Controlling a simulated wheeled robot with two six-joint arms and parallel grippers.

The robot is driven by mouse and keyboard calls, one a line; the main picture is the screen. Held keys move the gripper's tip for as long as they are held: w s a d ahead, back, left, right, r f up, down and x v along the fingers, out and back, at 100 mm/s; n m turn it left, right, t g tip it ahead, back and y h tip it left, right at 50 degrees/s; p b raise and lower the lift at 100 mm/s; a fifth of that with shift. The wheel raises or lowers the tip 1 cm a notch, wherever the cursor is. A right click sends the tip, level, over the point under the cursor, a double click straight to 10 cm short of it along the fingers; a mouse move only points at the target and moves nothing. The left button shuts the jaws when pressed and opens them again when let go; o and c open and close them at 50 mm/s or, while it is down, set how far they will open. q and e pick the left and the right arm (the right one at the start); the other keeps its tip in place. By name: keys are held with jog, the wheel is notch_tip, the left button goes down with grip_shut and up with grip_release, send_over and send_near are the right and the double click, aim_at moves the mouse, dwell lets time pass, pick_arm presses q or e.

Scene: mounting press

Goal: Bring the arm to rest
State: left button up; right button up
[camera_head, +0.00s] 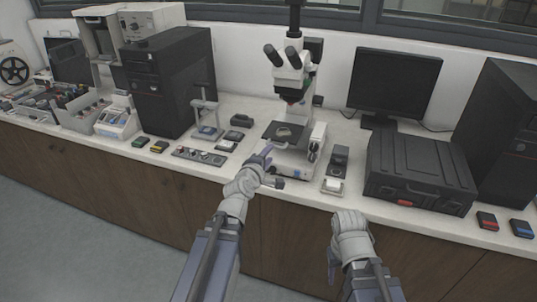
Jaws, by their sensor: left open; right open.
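My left gripper (270,168) is at the front of the microscope (290,75), close to its base and stage. Its jaws are open, and I see nothing held between them. I cannot tell whether it touches the microscope. My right gripper (333,262) hangs low in front of the cabinet, below the counter edge, with its wrist bent. It is open, and its fingers are small and partly hidden by my arm. A small pale specimen (284,132) lies on the microscope's dark stage.
The white counter (240,160) runs across the view above brown cabinets (120,180). Right of the microscope are a small grey device (337,160), a black case (420,165) and a monitor (395,80). A black tower (170,85) stands left. Free floor (50,230) shows lower left.

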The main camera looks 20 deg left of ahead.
pick_arm(q)
jog(key=s+d+f+m+g+h, duration=0.2)
jog(key=s+d+f+m+g, duration=0.3)
jog(key=d, duration=0.3)
jog(key=s+d+f+m+g+h, duration=0.1)
jog(key=s+d+f+m+g, duration=0.2)
jog(key=d+f+m, duration=0.35)
jog(key=s+d+f+m+g+y, duration=0.1)
jog(key=s+m+g, duration=0.3)
jog(key=s, duration=0.4)
jog(key=s+f+m+g+y, duration=0.3)
jog(key=s+m, duration=0.3)
jog(key=s, duration=0.2)
jog(key=shift+s+d+f+g+y, duration=0.2)
jog(key=shift+d+f+g+y, duration=0.25)
jog(key=shift+f, duration=0.2)
